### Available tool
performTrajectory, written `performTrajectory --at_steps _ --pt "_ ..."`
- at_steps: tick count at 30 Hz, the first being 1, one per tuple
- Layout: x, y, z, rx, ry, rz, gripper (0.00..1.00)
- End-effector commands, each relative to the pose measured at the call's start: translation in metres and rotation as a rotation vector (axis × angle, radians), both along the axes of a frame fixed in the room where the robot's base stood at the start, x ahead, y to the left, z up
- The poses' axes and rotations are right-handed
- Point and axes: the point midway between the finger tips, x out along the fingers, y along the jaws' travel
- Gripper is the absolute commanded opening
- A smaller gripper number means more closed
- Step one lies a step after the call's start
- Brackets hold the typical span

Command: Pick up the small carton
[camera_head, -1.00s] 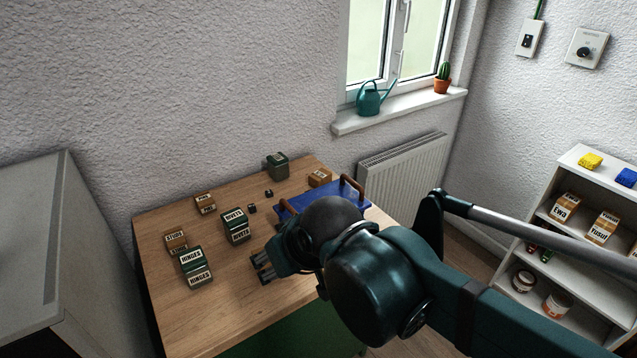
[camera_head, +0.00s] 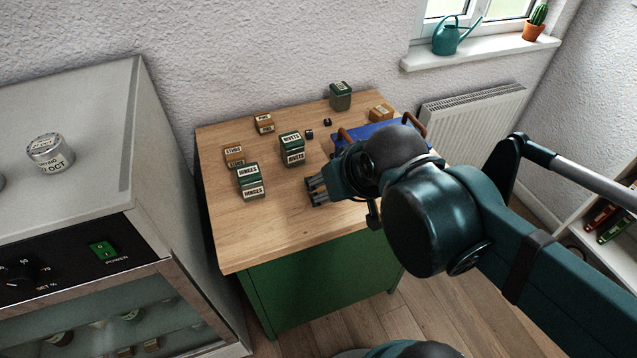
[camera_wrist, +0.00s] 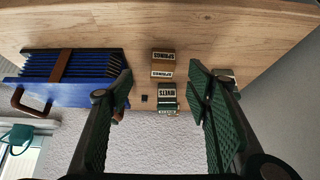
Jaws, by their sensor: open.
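Several small brown cartons stand on the wooden table (camera_head: 290,235). In the head view one is labelled PINS (camera_head: 264,124), one STUDS (camera_head: 234,156), and one (camera_head: 381,112) sits behind the blue tray (camera_head: 372,129). In the wrist view a brown carton (camera_wrist: 163,62), its label seemingly SPRINGS, shows between my fingers and apart from them. I cannot pick that carton out in the head view, where my gripper (camera_head: 315,190) may hide it. My gripper, also in the wrist view (camera_wrist: 160,82), is open and empty, low over the table.
Green tins labelled RIVETS (camera_head: 291,149) and HINGES (camera_head: 250,181) stand close by, with another green tin (camera_head: 341,96) at the back. Two small dark cubes (camera_head: 309,134) lie near the RIVETS tin. The table's front is clear. A grey cabinet (camera_head: 70,150) stands left.

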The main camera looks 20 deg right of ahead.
Motion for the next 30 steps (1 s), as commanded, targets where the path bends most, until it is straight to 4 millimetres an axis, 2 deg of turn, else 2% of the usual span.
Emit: performTrajectory --at_steps 12,15,30 --pt "0.0000 0.0000 0.0000 0.000 0.000 0.000 0.49" --pt "0.0000 0.0000 0.0000 0.000 0.000 0.000 0.60" --pt "0.0025 0.0008 0.0023 -0.019 0.013 0.023 0.60"
